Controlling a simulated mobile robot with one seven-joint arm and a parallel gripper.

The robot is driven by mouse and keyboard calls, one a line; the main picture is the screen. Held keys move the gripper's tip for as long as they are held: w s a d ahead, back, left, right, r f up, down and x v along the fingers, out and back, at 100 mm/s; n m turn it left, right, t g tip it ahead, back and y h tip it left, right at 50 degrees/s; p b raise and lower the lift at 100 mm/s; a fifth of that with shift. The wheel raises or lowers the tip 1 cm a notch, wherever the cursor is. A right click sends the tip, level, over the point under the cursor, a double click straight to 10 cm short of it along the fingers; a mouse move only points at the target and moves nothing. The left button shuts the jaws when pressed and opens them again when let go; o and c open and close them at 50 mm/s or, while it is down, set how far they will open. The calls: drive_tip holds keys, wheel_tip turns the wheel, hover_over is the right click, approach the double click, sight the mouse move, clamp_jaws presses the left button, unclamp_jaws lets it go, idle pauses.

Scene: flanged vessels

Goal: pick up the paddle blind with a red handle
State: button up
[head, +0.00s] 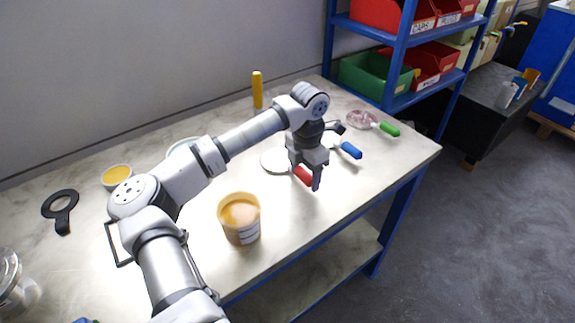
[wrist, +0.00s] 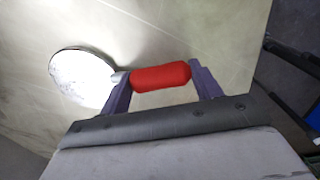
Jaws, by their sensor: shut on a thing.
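The paddle blind with a red handle (head: 302,175) lies at the table's front right part in the head view. Its pale round disc (head: 272,161) is to the left of the handle. In the wrist view the red handle (wrist: 160,77) sits between the two purple-grey fingers, and the white disc (wrist: 84,78) extends to the left. My gripper (head: 316,183) points down at the handle and is shut on it. In the head view my gripper covers part of the handle's right end. I cannot tell whether the blind is clear of the table.
A blue-handled paddle (head: 350,150) and a green-handled one (head: 389,129) lie to the right. A tub (head: 240,218) stands in front of my arm. A black ring paddle (head: 61,209) lies far left. A blue shelf rack (head: 397,55) with bins stands behind right.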

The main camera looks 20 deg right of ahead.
drive_tip(key=shift+r, duration=0.25)
wheel_tip(320, 180, up, 20)
drive_tip(key=b, duration=0.3)
drive_tip(key=shift+f+b, duration=0.15)
drive_tip(key=shift+b, duration=0.2)
drive_tip(key=shift+w, duration=0.1)
